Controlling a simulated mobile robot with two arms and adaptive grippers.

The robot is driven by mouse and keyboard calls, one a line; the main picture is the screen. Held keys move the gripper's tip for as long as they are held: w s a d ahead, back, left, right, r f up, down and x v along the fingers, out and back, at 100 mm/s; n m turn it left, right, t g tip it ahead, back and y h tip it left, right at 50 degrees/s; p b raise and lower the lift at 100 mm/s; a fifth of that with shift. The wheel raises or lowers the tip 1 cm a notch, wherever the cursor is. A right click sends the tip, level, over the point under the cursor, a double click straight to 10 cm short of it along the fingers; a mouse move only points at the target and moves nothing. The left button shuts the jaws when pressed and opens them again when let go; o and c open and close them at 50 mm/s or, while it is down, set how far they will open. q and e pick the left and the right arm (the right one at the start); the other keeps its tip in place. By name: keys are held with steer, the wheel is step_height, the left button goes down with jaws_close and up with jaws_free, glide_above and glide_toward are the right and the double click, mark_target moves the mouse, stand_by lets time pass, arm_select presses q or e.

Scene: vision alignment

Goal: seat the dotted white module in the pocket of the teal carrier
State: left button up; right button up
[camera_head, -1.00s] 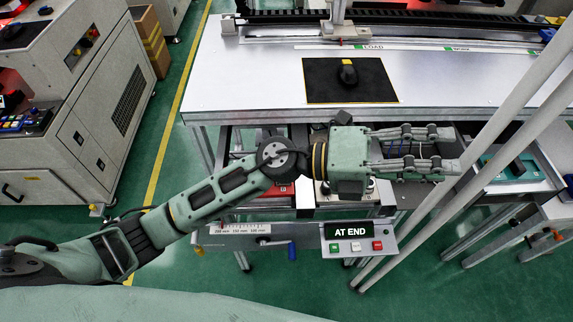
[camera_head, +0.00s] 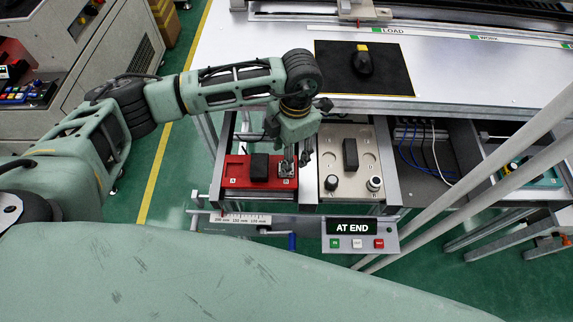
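My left gripper (camera_head: 297,158) points down at the right end of a red carrier (camera_head: 232,178). Its fingers are small and partly hidden by the wrist, so their opening is unclear. A small greyish piece (camera_head: 286,169) lies beside the fingertips on the red carrier; I cannot tell whether it is the dotted white module. A teal carrier (camera_head: 546,179) shows partly at the far right, behind a pale post. Its pocket is not clear. My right gripper is not in view.
A black block (camera_head: 259,167) sits on the red carrier. A beige plate (camera_head: 335,182) beside it bears another black block (camera_head: 350,154) and knobs. A panel reading AT END (camera_head: 350,227) stands in front.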

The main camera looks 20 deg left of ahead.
arm_select(q)
steer(key=f, duration=0.2)
steer(key=f+p, duration=0.1)
steer(key=shift+a+f+p, duration=0.2)
steer(key=shift+f+p, duration=0.1)
steer(key=shift+f, duration=0.45)
steer(key=shift+c, duration=0.2)
steer(key=c, duration=1.1)
